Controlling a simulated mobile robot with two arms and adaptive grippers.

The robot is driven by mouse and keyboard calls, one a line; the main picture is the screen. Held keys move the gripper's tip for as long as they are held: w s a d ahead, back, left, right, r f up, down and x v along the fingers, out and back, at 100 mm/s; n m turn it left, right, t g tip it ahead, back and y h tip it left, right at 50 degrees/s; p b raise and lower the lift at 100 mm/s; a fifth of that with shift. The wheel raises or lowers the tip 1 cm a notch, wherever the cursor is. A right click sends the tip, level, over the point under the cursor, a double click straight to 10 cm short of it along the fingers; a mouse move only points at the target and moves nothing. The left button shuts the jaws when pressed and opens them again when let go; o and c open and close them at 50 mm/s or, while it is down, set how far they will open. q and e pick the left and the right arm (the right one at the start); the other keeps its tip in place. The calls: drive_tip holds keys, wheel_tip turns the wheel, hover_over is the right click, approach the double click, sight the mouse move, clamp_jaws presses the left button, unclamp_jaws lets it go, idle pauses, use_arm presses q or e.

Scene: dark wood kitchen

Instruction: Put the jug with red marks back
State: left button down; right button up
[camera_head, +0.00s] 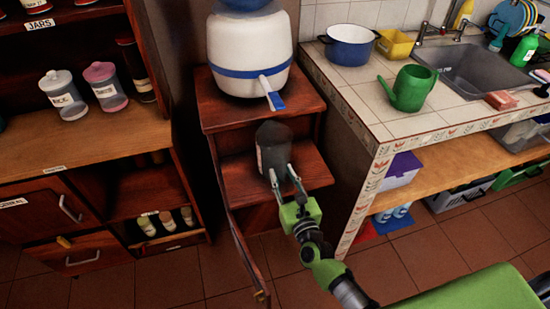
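A dark grey, jug-like container (272,146) stands upright on, or just above, the lower shelf of the small wooden stand (235,182). A pale patch shows on its left side; I see no red marks on it. My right gripper (283,175) reaches up to its front from below. Its two fingers are apart and overlap the container's lower front. I cannot tell whether they grip it, as the contact is hidden. My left gripper is not in view.
A white and blue water dispenser (250,55) stands on the stand's top. The stand's door (245,258) hangs open at the left. The tiled counter at right holds a green watering can (410,88) and a blue pot (349,45). A shelf unit with jars (63,95) stands at left.

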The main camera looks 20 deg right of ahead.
drive_tip(key=shift+r, duration=0.1)
clamp_jaws()
